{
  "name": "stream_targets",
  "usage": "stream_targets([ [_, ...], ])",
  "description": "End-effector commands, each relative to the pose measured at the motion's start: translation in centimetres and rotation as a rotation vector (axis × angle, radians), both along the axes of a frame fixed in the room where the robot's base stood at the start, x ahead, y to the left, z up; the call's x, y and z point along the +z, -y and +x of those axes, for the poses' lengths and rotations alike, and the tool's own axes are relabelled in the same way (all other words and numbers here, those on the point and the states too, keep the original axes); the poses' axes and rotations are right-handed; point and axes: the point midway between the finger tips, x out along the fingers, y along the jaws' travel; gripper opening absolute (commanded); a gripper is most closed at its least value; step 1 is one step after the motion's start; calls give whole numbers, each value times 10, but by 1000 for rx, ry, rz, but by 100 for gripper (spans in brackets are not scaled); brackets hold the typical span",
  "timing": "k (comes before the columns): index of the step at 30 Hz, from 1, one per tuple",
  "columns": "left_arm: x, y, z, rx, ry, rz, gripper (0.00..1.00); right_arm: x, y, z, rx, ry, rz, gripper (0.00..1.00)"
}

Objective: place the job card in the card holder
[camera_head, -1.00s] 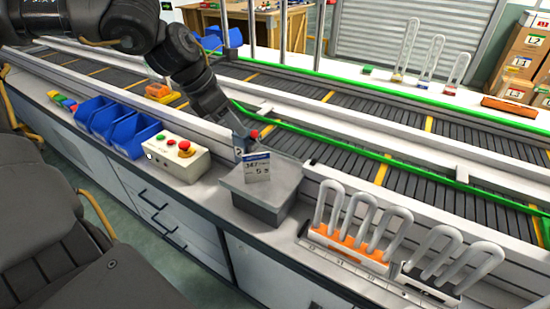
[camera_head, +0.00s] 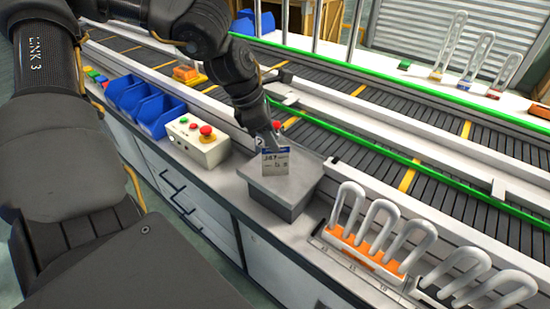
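The job card (camera_head: 275,163) is a small white card with a blue top band and dark print. It stands nearly upright over the top of a grey block (camera_head: 255,178) on the bench. My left gripper (camera_head: 266,142) comes down from the upper left and meets the card's upper left edge. It appears shut on the card, though its fingertips are small and partly hidden. I cannot tell whether the card's lower edge touches the block, and no separate card holder can be made out. My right gripper is out of view.
A control box (camera_head: 197,143) with a red button and blue bins (camera_head: 160,117) stand left of the block. The conveyor (camera_head: 350,145) with green rails runs behind.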

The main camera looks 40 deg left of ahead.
Motion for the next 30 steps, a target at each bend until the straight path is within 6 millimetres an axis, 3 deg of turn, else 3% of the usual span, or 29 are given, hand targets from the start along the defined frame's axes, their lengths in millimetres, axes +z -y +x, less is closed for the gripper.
stream_targets([
  [13,-43,9,8,2,-4,0,29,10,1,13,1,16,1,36],
  [23,-49,11,11,3,0,0,29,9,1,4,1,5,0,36],
  [30,-49,11,11,3,0,0,0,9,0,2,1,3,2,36],
])
